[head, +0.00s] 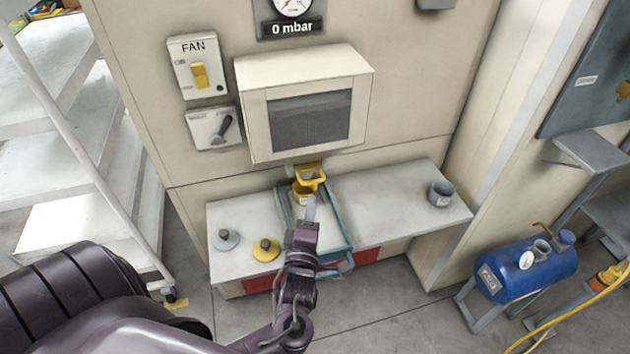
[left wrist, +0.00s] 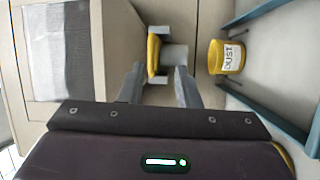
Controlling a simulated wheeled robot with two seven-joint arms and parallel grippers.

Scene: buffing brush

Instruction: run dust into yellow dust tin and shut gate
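The yellow dust tin (head: 302,198) stands under the outlet on the bench, partly hidden by the yellow frame-shaped gate part (head: 311,176). In the left wrist view the tin (left wrist: 228,62), labelled DUST, is upright relative to the bench and right of my fingers. The yellow gate part (left wrist: 153,55) shows ahead, between the fingertip directions, beside a grey outlet piece (left wrist: 175,56). My left gripper (head: 310,205) is in front of the tin and gate; its fingers (left wrist: 159,75) are apart with nothing visibly held. Contact with the gate cannot be told. My right gripper is out of view.
A grey lid (head: 226,239) and a yellow lid (head: 266,249) lie on the bench's left; a grey tin (head: 440,193) stands right. A teal frame (head: 336,215) surrounds the tin's place. Above are a windowed box (head: 258,113), fan switch (head: 199,75), lever (head: 222,128) and 0 mbar gauge (head: 292,20).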

